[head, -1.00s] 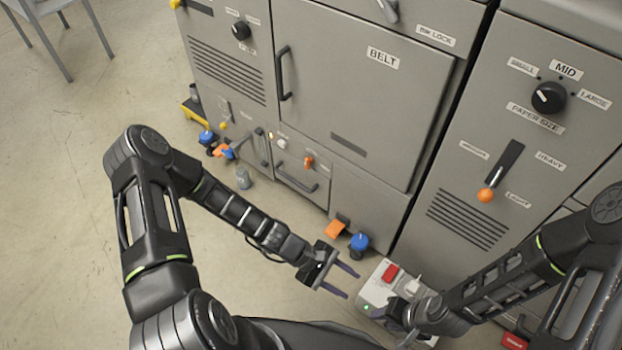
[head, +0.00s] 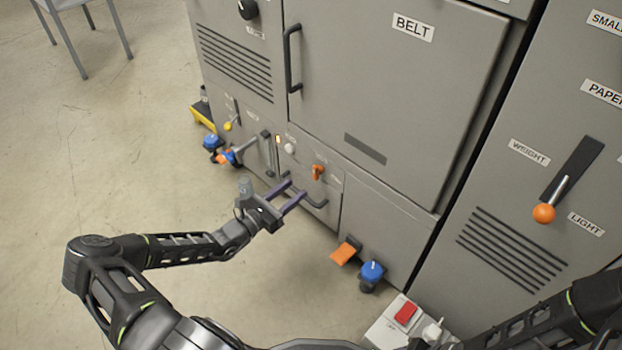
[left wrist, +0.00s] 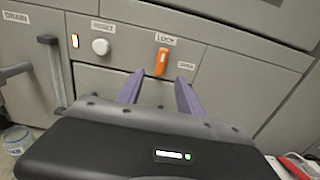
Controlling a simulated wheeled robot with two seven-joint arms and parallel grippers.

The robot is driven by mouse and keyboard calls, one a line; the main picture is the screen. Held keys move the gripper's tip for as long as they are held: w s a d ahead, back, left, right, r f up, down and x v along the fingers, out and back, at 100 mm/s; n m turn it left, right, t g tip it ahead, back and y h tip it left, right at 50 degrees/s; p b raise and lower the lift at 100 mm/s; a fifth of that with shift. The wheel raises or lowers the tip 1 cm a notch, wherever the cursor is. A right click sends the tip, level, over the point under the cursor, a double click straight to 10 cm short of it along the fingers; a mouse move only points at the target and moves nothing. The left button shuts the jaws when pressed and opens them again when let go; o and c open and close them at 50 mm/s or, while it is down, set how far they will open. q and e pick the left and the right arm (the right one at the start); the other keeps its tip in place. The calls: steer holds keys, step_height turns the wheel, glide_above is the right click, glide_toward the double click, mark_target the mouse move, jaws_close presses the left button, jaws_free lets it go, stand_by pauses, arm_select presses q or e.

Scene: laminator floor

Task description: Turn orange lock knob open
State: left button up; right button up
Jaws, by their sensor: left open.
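The orange lock knob (head: 318,172) is on the low front panel of the grey machine, under the BELT door. In the left wrist view the knob (left wrist: 161,62) stands about upright, below a LOCK label and left of an OPEN label. My left gripper (head: 291,195) is open and empty, in front of the panel and a little left of and below the knob in the head view. In the left wrist view its two purple fingers (left wrist: 158,88) point toward the knob, apart from it. My right gripper is out of view; only part of the right arm shows.
A white reset button (head: 290,147) and lit indicator (head: 278,140) sit left of the knob. A drawer handle (head: 316,203) is below it. An orange pedal (head: 345,252), blue knob (head: 372,271) and red-switch box (head: 404,313) are at lower right.

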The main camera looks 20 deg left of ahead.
mark_target(314, 175)
arm_select(q)
steer(key=b+x, duration=0.2)
steer(key=x, duration=0.4)
steer(key=shift+w+d+f+b, duration=0.15)
steer(key=shift+d+f+b, duration=0.1)
steer(key=shift+b, duration=0.15)
steer(key=shift+w+d+r, duration=0.15)
steer(key=shift+w+r, duration=0.05)
steer(key=shift+w, duration=0.4)
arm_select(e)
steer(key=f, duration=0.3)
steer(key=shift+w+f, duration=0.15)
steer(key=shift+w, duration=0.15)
arm_select(q)
jaws_close()
